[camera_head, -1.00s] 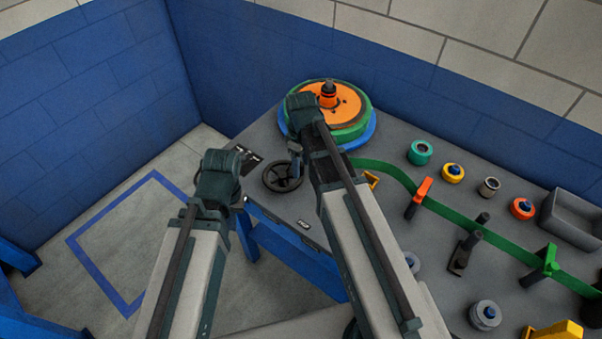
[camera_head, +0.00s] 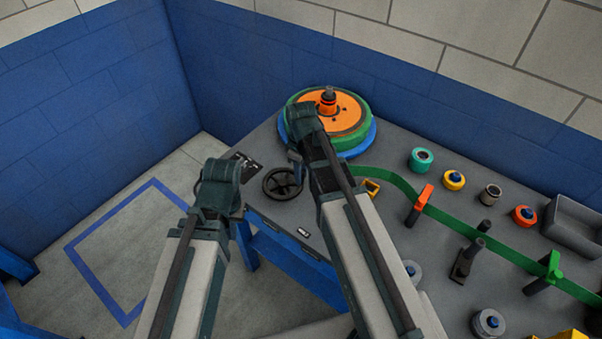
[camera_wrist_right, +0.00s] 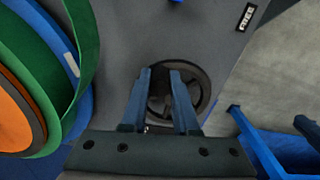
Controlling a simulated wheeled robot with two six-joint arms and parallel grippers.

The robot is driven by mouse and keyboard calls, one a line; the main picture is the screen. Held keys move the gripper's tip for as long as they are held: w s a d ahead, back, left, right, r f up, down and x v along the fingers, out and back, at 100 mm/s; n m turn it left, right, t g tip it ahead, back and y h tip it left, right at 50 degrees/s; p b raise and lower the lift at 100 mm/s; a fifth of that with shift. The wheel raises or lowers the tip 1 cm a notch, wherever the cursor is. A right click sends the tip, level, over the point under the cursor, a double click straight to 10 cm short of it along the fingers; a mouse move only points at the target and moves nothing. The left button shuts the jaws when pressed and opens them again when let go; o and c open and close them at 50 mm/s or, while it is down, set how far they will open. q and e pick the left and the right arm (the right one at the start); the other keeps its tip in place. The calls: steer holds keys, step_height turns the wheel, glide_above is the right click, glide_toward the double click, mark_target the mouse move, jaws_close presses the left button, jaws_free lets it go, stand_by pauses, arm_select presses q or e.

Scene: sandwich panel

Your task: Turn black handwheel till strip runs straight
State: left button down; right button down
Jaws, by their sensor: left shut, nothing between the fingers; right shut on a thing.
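The black handwheel (camera_head: 282,183) lies flat near the table's left edge; it also shows in the right wrist view (camera_wrist_right: 205,98). My right gripper (camera_wrist_right: 163,72) is over the wheel, its two blue fingers shut on part of it; the grip itself is hard to make out. In the head view its fingers (camera_head: 293,165) are partly behind my arm. The green strip (camera_head: 475,241) leaves the reel (camera_head: 352,128), bends past the orange post (camera_head: 420,198) and runs to the green post (camera_head: 550,268). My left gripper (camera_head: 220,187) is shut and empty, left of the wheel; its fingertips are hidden.
Several coloured rollers, such as the teal one (camera_head: 421,160), stand behind the strip. A grey tray (camera_head: 575,226) is at the right. A dark post (camera_head: 466,258) stands in front of the strip. Floor with a blue outline (camera_head: 95,285) lies open at the left.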

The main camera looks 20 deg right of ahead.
mark_target(292, 194)
steer(key=m, duration=0.1)
steer(key=s+m, duration=0.1)
steer(key=shift+s+a+m, duration=0.15)
steer(key=shift+a+m, duration=0.1)
steer(key=shift+m, duration=0.05)
steer(key=m, duration=0.1)
steer(key=s+a+m, duration=0.1)
steer(key=shift+m, duration=0.3)
steer(key=m, duration=0.1)
steer(key=s+a+m, duration=0.1)
steer(key=m, duration=0.1)
steer(key=shift+s+a+m, duration=0.15)
steer(key=shift+a+m, duration=0.15)
steer(key=shift+m, duration=0.35)
steer(key=shift+s+a+m, duration=0.1)
steer(key=shift+a+m, duration=0.15)
steer(key=shift+m, duration=0.4)
steer(key=c, duration=0.7)
jaws_free()
